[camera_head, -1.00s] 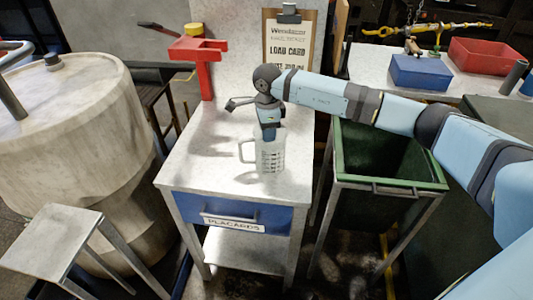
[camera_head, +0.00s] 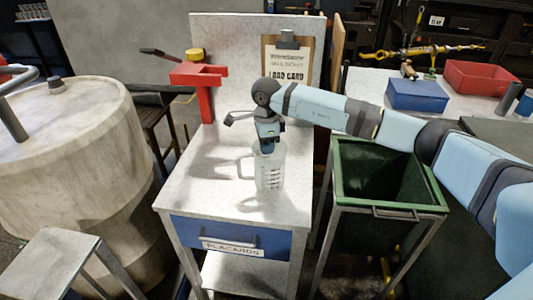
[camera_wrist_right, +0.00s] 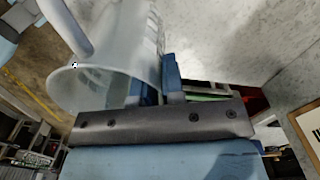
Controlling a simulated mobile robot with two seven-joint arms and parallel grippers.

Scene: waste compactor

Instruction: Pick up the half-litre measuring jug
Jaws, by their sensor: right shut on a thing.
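The half-litre measuring jug (camera_head: 270,172) is clear plastic with dark markings and a handle on its left. It is upright over the front middle of the grey table (camera_head: 205,190), and appears slightly above the top, with its shadow below it. My right gripper (camera_head: 268,146) points down at the jug's rim and is shut on its wall. In the right wrist view the jug (camera_wrist_right: 105,75) shows its open mouth, with the blue fingers (camera_wrist_right: 158,82) on either side of its wall. My left gripper is out of view.
A red stand (camera_head: 205,95) and a clipboard load card (camera_head: 288,62) are at the table's back. A green bin (camera_head: 345,190) stands right of the table, a large pale drum (camera_head: 65,150) left. The tabletop left of the jug is clear.

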